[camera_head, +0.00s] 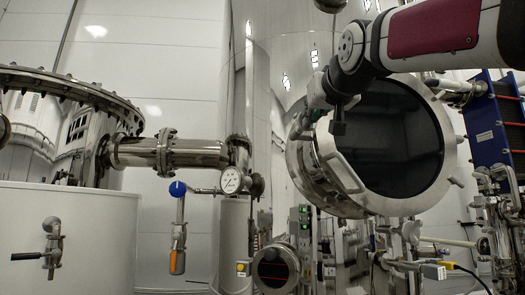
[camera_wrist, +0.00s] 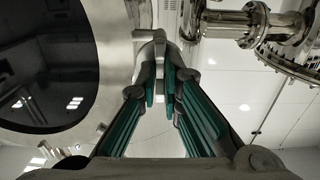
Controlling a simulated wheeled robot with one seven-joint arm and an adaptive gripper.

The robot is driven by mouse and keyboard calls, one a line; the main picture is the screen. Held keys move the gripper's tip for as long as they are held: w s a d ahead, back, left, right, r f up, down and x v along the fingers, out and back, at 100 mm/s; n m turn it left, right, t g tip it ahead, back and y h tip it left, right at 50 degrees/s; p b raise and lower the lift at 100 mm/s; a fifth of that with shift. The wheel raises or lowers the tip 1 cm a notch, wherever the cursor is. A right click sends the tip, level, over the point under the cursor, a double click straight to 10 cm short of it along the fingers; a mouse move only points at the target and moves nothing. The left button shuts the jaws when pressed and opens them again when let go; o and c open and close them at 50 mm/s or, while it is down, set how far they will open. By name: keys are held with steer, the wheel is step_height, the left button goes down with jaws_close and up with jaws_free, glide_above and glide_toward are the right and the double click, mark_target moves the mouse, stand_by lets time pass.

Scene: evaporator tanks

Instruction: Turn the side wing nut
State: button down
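My gripper (camera_wrist: 163,68) reaches up in the wrist view. Its two fingers with teal pads come close together at the tips, and a narrow gap shows between them. A short metal cylinder (camera_wrist: 158,43), beside the rim of a round dark window, lies at the fingertips. It may be part of the side wing nut; I cannot make out any wings. No clear grip on it shows. In the head view my gripper (camera_head: 315,98) is at the upper left rim of the round tank door (camera_head: 335,165), and it hides the fastening there.
The dark round window (camera_head: 388,135) is right of my gripper, and a curved handle (camera_head: 347,172) is below. A flanged pipe (camera_head: 165,152), pressure gauge (camera_head: 231,180) and blue-knobbed valve (camera_head: 178,189) are to the left. A blue plate unit (camera_head: 490,130) stands at the right.

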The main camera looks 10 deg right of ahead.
steer(key=shift+n, duration=1.2)
steer(key=shift+n, duration=1.1)
steer(key=shift+n, duration=1.1)
steer(key=shift+n+p, duration=0.35)
steer(key=shift+n, duration=0.85)
